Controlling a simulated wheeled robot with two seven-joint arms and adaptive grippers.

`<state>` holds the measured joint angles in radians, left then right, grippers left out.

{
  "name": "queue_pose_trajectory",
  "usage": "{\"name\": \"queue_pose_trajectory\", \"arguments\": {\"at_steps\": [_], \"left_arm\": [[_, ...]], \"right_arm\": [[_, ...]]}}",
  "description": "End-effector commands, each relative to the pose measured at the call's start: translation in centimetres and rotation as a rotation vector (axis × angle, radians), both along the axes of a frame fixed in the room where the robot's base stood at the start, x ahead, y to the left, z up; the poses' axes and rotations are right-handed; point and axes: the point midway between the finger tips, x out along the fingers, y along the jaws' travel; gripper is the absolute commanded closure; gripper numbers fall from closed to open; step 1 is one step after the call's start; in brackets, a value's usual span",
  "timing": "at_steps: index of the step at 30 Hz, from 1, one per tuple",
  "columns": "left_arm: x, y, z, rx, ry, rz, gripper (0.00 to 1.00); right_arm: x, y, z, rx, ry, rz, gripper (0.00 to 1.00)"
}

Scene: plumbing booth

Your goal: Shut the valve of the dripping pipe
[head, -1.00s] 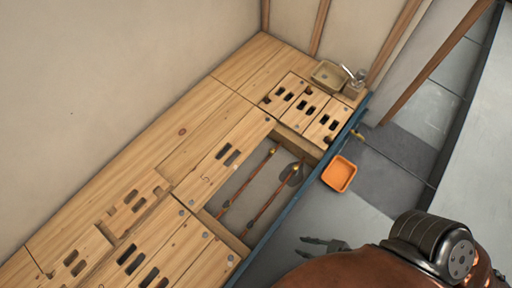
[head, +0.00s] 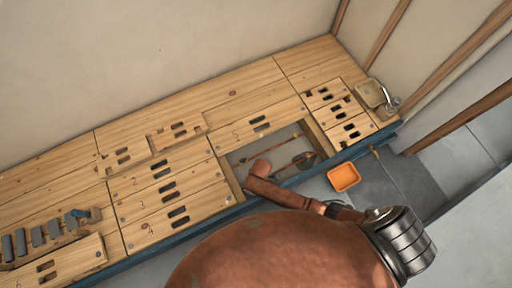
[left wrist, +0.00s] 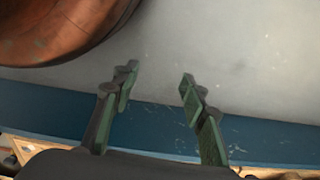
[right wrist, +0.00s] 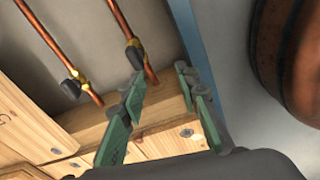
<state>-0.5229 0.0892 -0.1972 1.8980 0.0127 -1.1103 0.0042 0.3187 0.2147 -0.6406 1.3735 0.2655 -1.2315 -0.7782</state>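Two copper pipes run along the floor opening in the head view, the far pipe (head: 272,148) and the near pipe (head: 286,168). A dark patch (head: 306,160) lies by the near pipe's right end. In the right wrist view the left pipe has a brass valve with a dark handle (right wrist: 70,88), and the right pipe has another valve (right wrist: 135,55). My right gripper (right wrist: 160,83) is open and empty, its fingers in front of the opening's wooden edge. My left gripper (left wrist: 158,80) is open and empty over the grey floor and blue edge. I cannot see any drops falling.
Slotted wooden panels (head: 170,190) surround the opening. An orange tray (head: 343,177) lies on the floor beside the blue edge strip. A small basin with a tap (head: 372,93) stands at the far right corner. Loose dark blocks (head: 38,236) lie at the left.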

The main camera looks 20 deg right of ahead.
Motion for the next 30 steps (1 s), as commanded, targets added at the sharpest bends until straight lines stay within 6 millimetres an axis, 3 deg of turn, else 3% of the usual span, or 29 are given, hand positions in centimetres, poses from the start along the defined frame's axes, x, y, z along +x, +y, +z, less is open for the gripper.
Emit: {"name": "queue_pose_trajectory", "arguments": {"at_steps": [1,5,13,30], "left_arm": [[-0.4,-0.1,0.0,-0.001,0.012,0.002,0.6],[-1.3,-0.1,-0.5,-0.003,0.04,0.005,0.6],[-1.2,-0.6,0.5,-0.008,0.05,0.005,0.6],[0.4,-2.2,10.1,-0.036,0.046,0.008,0.6]], "right_arm": [[1.4,-0.3,0.6,-0.028,-0.002,0.049,0.7],[3.2,-0.9,1.0,-0.075,0.007,0.136,0.7],[3.6,-1.2,-0.2,-0.091,0.015,0.168,0.7],[3.6,-1.1,-5.5,-0.089,0.014,0.165,0.7]]}}
